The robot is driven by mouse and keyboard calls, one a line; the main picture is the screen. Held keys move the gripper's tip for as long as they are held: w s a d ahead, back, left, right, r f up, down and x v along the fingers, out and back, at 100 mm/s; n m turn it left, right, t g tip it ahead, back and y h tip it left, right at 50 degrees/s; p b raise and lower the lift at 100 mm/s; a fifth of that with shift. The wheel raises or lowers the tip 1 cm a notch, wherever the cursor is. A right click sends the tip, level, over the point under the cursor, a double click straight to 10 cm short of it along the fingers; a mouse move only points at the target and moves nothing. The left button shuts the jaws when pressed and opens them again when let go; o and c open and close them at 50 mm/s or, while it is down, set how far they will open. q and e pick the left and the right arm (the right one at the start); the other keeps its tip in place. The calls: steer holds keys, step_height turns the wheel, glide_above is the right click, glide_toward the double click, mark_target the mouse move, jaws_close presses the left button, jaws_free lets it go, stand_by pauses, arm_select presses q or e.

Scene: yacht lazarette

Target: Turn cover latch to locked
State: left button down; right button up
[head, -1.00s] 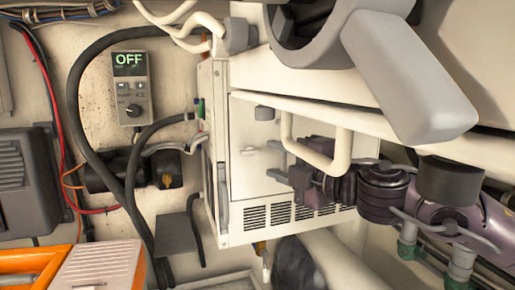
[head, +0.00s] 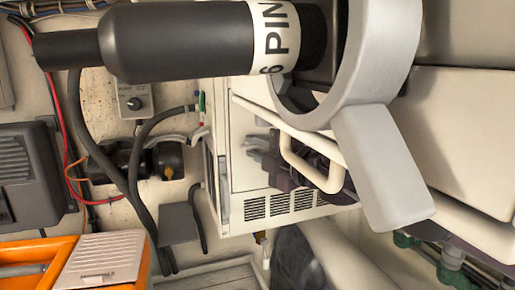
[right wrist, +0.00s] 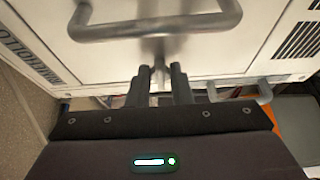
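The white cabinet cover (head: 245,170) is in the middle of the head view, with vent slots and a pale bar handle (head: 287,150). My right gripper (head: 254,152) is at the cover front, partly behind that handle. In the right wrist view the small grey latch (right wrist: 159,68) sits below the handle (right wrist: 155,25). My right gripper (right wrist: 161,76) has its two dark fingers on either side of the latch, with a gap showing between them. Firm contact cannot be told. In the head view the latch is hidden by the gripper. My left gripper is not in view.
A large black cylinder (head: 190,42) marked "6 PIN" and a grey ring with a lever (head: 378,165) fill the upper foreground. A control box (head: 135,98) is partly covered behind it. Hoses run down the left wall. An orange case (head: 40,255) lies lower left.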

jaws_close()
steer(key=shift+f, duration=0.15)
steer(key=shift+f+m+b, duration=0.2)
steer(key=shift+m+b, duration=0.3)
steer(key=shift+b, duration=0.4)
steer(key=m+t+h+b, duration=0.1)
steer(key=m+t+b, duration=0.1)
steer(key=m+b, duration=0.2)
steer(key=m+t+h+b, duration=0.1)
steer(key=m+t+b, duration=0.2)
steer(key=m, duration=0.5)
steer(key=a+m+t+h+b, duration=0.1)
steer(key=m+t+b, duration=0.1)
steer(key=m+b, duration=0.3)
steer(key=shift+s+f+m+h, duration=0.1)
steer(key=shift+f+m+h, duration=0.1)
steer(key=shift+m, duration=0.3)
steer(key=shift+s+f+m+h, duration=0.1)
steer(key=shift+m+h, duration=0.1)
steer(key=shift+m, duration=0.3)
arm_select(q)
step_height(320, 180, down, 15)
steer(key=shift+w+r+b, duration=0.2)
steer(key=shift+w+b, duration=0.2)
arm_select(e)
steer(key=shift+r+m+t+h, duration=0.15)
steer(key=shift+m+t+h, duration=0.3)
steer(key=shift+m, duration=0.65)
steer(key=shift+r+m, duration=0.1)
steer(key=shift+m, duration=0.2)
